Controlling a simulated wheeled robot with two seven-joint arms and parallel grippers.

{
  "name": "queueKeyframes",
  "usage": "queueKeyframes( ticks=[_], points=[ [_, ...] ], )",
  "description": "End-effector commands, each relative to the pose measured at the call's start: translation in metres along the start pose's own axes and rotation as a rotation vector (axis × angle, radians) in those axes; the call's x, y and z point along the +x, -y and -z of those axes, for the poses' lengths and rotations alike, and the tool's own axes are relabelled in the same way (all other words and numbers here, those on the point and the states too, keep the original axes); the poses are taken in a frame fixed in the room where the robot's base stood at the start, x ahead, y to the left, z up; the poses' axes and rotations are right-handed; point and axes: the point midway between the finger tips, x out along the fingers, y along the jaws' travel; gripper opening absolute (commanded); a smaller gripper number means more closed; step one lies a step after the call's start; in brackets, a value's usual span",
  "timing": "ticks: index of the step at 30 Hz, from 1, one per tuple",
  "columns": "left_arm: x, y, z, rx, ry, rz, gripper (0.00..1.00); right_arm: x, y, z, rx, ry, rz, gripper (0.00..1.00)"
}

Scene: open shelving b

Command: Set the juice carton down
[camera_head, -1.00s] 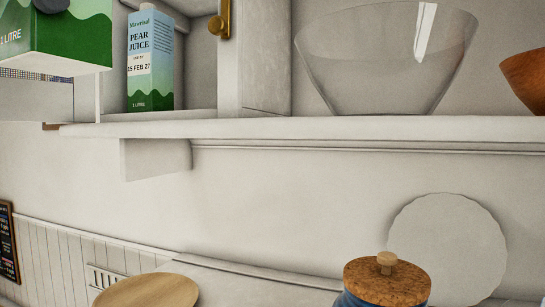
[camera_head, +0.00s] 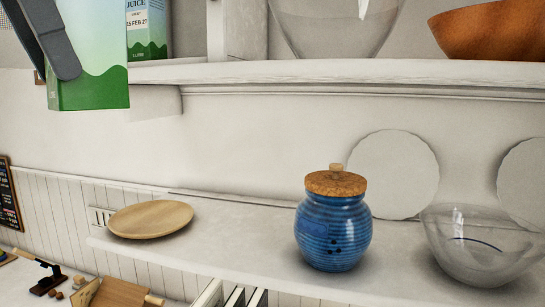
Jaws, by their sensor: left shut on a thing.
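A green and pale blue juice carton (camera_head: 92,88) hangs upright at the top left, in front of the upper shelf. My left gripper (camera_head: 62,62) is shut on this carton; a dark finger lies against its side, and the carton's top is cut off by the frame edge. A second carton, labelled as juice with a date (camera_head: 148,28), stands on the upper shelf behind it, partly hidden by the held one. My right gripper is not in view.
The upper shelf (camera_head: 300,72) bears a glass bowl (camera_head: 335,22) and a wooden bowl (camera_head: 492,28). The lower shelf (camera_head: 240,235) bears a wooden plate (camera_head: 150,219), a blue jar (camera_head: 333,230) and a glass bowl (camera_head: 480,245). Bare room lies between plate and jar.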

Motion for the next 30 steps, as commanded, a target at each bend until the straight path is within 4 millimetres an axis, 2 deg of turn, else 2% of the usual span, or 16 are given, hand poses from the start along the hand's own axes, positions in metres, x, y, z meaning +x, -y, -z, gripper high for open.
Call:
queueKeyframes(
  ticks=[9, 16, 30],
  points=[
    [0.091, -0.035, -0.002, 0.260, -0.004, 0.107, 0.00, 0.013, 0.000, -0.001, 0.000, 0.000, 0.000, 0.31],
    [0.160, -0.054, 0.004, 0.469, -0.005, 0.187, 0.00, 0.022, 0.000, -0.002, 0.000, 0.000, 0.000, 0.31],
    [0.305, -0.077, 0.035, 0.922, -0.006, 0.361, 0.00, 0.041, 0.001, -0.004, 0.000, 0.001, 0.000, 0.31]
  ],
)
